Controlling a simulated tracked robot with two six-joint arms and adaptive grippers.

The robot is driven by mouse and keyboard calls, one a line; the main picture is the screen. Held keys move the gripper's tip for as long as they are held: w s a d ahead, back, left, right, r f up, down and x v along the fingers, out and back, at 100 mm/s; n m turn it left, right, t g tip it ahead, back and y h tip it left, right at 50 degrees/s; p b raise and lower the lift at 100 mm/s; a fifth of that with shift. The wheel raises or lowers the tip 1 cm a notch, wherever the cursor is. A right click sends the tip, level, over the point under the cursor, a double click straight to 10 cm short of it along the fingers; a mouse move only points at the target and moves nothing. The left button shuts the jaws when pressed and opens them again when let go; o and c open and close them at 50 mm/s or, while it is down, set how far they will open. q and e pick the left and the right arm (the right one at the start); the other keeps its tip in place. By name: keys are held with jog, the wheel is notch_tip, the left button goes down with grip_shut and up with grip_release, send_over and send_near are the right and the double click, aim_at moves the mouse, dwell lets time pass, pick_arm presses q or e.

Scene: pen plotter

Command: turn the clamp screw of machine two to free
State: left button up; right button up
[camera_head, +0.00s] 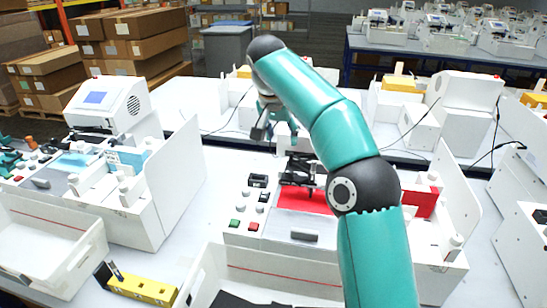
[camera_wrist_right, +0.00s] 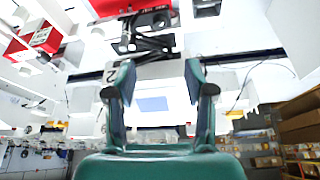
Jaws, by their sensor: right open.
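Machine two (camera_head: 265,225) stands in the middle of the head view, white with a red plate and a black carriage (camera_head: 298,172). In the right wrist view the black carriage (camera_wrist_right: 148,42) lies beyond my fingers, and a label with a 2 (camera_wrist_right: 110,76) shows beside one finger. I cannot make out the clamp screw clearly on the carriage. My right gripper (camera_head: 268,128) is open and empty, above and behind the carriage in the head view. Its two fingers stand apart in the wrist view (camera_wrist_right: 157,75). My left gripper cannot be made out.
Another machine (camera_head: 175,180) with a screen stands at left. A white tray (camera_head: 50,245) and a yellow level (camera_head: 145,288) lie at the front left. A side panel (camera_head: 455,155) rises at machine two's right. Bare table (camera_head: 222,180) lies between the machines.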

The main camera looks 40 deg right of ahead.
send_near(289, 171)
jog(key=x, duration=0.9)
jog(key=shift+w, duration=0.1)
